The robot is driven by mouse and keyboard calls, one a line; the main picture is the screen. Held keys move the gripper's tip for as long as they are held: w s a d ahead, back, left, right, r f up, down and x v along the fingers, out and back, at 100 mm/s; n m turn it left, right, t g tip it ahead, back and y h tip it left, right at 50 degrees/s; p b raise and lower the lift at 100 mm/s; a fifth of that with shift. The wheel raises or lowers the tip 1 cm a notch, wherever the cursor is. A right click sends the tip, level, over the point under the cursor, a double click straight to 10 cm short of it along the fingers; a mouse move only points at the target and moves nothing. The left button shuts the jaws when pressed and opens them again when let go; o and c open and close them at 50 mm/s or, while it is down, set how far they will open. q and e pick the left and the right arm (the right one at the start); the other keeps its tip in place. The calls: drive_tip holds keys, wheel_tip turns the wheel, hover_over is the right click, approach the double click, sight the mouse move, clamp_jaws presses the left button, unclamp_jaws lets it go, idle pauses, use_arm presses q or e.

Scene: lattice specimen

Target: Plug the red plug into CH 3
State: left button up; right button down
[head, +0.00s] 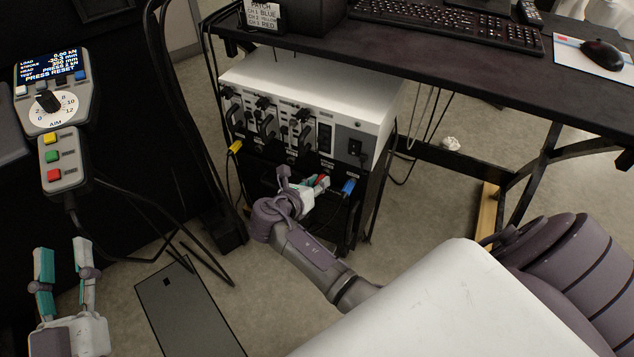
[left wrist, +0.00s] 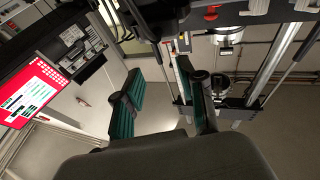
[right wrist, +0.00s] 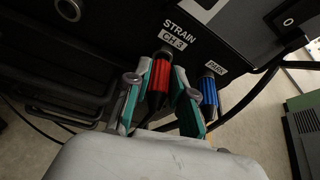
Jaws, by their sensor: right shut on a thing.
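The red plug (right wrist: 159,82) is between the fingers of my right gripper (head: 304,181), which is shut on it. In the right wrist view its front end meets the dark panel just below the "STRAIN CH 3" label (right wrist: 174,40). The socket is hidden behind the plug, so I cannot tell how deep it sits. In the head view only a little red of the plug (head: 321,182) shows. My left gripper (head: 64,252) is open and empty at the lower left, away from the panel.
A blue plug (right wrist: 209,92) sits at the "PARK" label (right wrist: 213,66), close right of my right fingers. A yellow plug (head: 235,147) is at the panel's left. The desk (head: 450,50) overhangs the white-topped unit (head: 310,85). Black cables hang at the left.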

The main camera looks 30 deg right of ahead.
use_arm(q)
drive_tip(key=shift+w+f+g, duration=0.25)
drive_tip(key=shift+f+g, duration=0.35)
drive_tip(key=shift+f, duration=0.25)
use_arm(e)
drive_tip(key=shift+w+d, duration=0.25)
drive_tip(key=shift+d, duration=0.2)
use_arm(q)
drive_tip(key=shift+a+f, duration=0.15)
drive_tip(key=shift+f, duration=0.05)
use_arm(e)
drive_tip(key=shift+d+r, duration=0.1)
drive_tip(key=shift+r, duration=0.05)
drive_tip(key=c, duration=0.9)
unclamp_jaws()
drive_tip(key=shift+o, duration=0.3)
drive_tip(key=o, duration=0.4)
use_arm(q)
drive_tip(key=shift+p, duration=0.3)
